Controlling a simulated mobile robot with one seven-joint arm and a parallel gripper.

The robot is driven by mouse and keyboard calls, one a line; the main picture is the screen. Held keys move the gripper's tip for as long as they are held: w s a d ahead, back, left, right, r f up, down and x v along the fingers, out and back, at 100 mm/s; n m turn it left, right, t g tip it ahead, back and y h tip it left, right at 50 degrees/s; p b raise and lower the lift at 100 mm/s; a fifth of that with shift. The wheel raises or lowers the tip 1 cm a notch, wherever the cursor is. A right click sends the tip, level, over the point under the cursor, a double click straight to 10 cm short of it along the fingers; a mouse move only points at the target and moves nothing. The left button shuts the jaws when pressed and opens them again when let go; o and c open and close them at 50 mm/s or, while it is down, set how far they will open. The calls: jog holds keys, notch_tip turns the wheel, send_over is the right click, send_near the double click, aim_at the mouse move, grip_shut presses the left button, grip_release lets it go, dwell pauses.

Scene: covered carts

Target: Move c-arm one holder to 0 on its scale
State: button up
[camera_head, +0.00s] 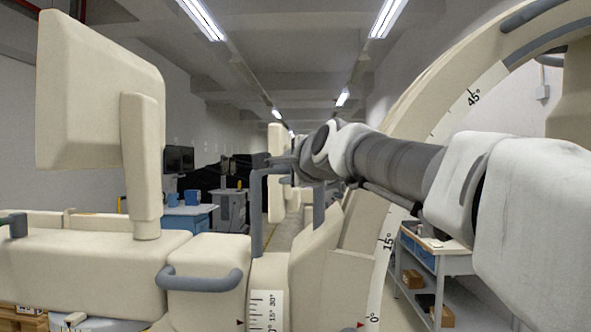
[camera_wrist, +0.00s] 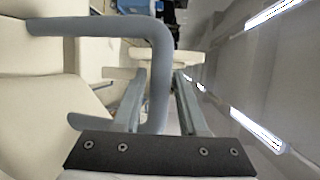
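The beige C-arm holder (camera_head: 315,262) stands at the centre of the head view. A grey U-shaped handle (camera_head: 257,205) rises from it. A small white scale (camera_head: 266,308) with marks for 0, 15° and 30° sits below, beside a red pointer (camera_head: 240,322). My gripper (camera_head: 287,172) is at the top of this handle. In the wrist view, the grey bar (camera_wrist: 158,75) runs between the two fingers of my gripper (camera_wrist: 160,76). The fingers are apart, with a gap showing at the right finger. Whether either finger touches the bar cannot be told.
The large C-arm arc (camera_head: 408,150) curves up on the right with its own degree scale and red pointer (camera_head: 360,325). A beige detector block (camera_head: 95,95) stands on the left. A grey shelf cart (camera_head: 440,262) is behind the arc. An aisle lies beyond.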

grip_shut()
dwell(1.1)
